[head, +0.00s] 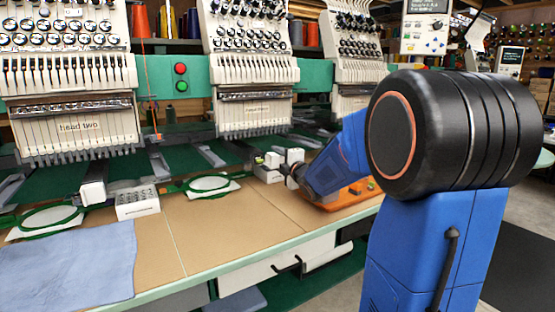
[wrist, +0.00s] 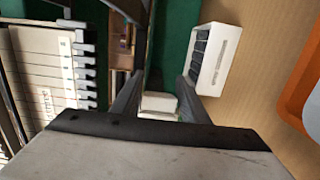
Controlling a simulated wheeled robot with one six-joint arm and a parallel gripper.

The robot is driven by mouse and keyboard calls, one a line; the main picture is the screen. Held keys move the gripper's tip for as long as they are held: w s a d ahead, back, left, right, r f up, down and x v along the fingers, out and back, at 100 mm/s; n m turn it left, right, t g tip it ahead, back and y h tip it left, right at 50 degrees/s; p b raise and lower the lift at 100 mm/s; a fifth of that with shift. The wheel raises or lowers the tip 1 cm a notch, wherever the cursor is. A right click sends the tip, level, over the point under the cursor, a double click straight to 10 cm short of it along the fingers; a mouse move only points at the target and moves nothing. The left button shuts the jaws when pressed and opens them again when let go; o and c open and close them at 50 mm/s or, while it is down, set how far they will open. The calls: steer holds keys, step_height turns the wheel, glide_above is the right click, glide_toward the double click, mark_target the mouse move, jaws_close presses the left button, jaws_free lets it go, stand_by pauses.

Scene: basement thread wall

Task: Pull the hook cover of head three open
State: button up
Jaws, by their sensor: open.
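The middle machine head (head: 252,65) carries a label too small to read; the head to its left reads "head two". Below the middle head, a white block that looks like its hook cover (head: 295,156) sticks out at the table's back edge. It shows in the wrist view as a white block (wrist: 158,104) between my fingers. My gripper (head: 288,172) is open at this block, with one dark finger on each side. I cannot tell whether the fingers touch it. The gripper body hides the block's near part in the wrist view.
A white box with dark slots (wrist: 210,60) stands close beside my right finger. An orange tray (head: 345,196) lies right of my gripper under my arm. Green hoops (head: 208,185) and a blue cloth (head: 68,262) lie leftward. Bare tan tabletop (head: 225,225) is free in front.

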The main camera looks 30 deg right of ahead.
jaws_close()
steer(key=shift+w+n+y, duration=0.2)
steer(key=shift+n+y, duration=0.4)
steer(key=shift+y, duration=0.4)
jaws_free()
steer(key=shift+d, duration=0.1)
steer(key=s, duration=1.7)
steer(key=shift+s+d, duration=0.2)
steer(key=shift+d, duration=0.15)
